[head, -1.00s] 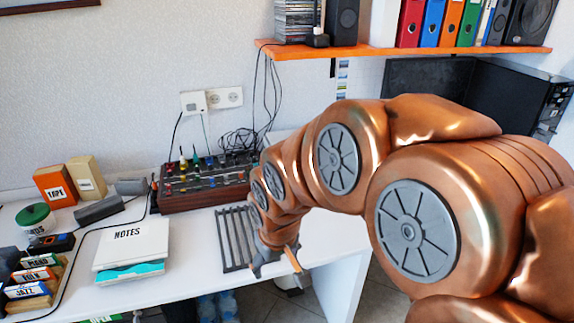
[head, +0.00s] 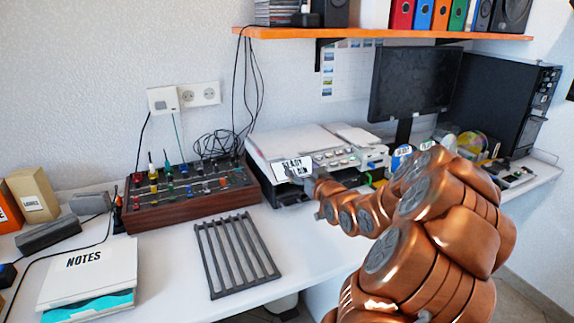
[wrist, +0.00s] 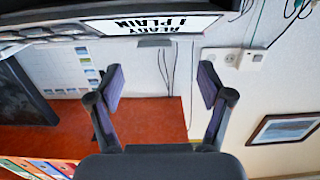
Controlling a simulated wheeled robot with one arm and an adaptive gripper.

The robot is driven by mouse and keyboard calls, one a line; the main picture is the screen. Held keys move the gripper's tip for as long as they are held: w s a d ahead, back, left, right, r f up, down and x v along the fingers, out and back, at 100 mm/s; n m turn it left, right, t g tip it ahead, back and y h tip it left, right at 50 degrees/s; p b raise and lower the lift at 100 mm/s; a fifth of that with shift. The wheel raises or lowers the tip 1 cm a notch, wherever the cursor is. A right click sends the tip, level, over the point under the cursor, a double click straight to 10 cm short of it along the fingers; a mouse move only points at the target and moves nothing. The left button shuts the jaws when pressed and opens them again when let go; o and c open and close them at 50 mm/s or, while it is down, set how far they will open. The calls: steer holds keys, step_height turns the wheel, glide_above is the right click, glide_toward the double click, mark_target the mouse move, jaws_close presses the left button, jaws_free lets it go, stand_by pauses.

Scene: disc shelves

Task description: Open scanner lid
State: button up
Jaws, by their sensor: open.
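The white scanner (head: 265,170) stands on the desk behind the dark rack. Its pale flat lid (head: 297,138) lies down on top and looks closed. A small display reading READY (head: 291,168) is on its front. My gripper (head: 300,178) is in front of the scanner, just below the display; its fingers are small and partly hidden there. In the wrist view, which is upside down, my gripper (wrist: 162,84) has its two fingers spread apart with nothing between them. The display (wrist: 150,25) shows beyond them at the top edge.
A mixer with coloured knobs (head: 190,192) stands left of the scanner. A grey slotted rack (head: 237,253) lies in front. A monitor (head: 415,80) and dark computer tower (head: 498,100) stand at right. An orange shelf (head: 380,34) hangs above the scanner.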

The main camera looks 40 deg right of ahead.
mark_target(293, 157)
steer(key=shift+t+h, duration=0.3)
steer(key=shift+d+x, duration=0.15)
steer(key=shift+x, duration=1.85)
steer(key=shift+d+x, duration=0.2)
steer(key=shift+x, duration=1.8)
steer(key=shift+s, duration=0.1)
steer(key=shift+c, duration=0.3)
steer(key=shift+r, duration=0.1)
jaws_close()
